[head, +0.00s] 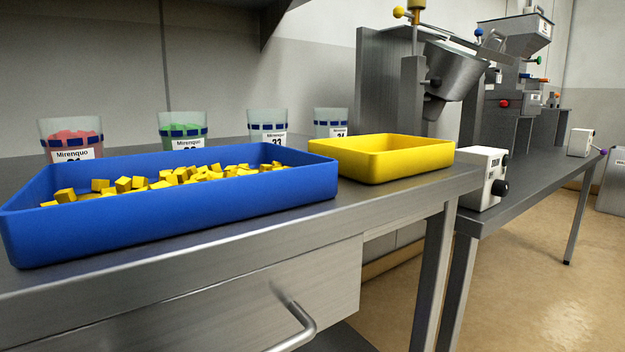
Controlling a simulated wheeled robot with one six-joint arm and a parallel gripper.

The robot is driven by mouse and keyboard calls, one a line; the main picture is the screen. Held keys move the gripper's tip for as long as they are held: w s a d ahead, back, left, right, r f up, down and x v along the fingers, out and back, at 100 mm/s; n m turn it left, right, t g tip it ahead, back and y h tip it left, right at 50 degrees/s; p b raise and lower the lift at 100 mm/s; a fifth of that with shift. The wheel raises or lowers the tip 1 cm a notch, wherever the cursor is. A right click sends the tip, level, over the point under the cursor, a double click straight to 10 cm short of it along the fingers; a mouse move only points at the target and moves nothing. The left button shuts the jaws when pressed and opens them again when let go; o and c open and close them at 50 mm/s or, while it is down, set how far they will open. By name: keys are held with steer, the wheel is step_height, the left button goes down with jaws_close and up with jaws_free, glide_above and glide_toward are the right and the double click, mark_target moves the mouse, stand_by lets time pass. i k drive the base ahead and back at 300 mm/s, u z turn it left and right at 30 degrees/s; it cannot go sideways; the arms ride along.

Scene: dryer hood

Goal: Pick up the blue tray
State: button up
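The blue tray (190,217) is a long, open, low-walled tray on the steel table at the left. It sits level, close to the table's front edge, and holds several small yellow cubes (172,176). Its left end reaches the left edge of the head view. Its near long wall faces me and nothing covers it. My gripper is not in the head view.
A yellow tray (385,167) stands right of the blue tray. Several labelled cups (182,130) stand behind. A steel machine (445,75) and white control box (482,178) are at right. A drawer handle (296,330) juts out below. Floor at right is clear.

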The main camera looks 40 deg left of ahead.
mark_target(70, 210)
steer(key=z, duration=1)
steer(key=k, duration=0.8)
steer(key=u, duration=1.6)
steer(key=i, duration=0.5)
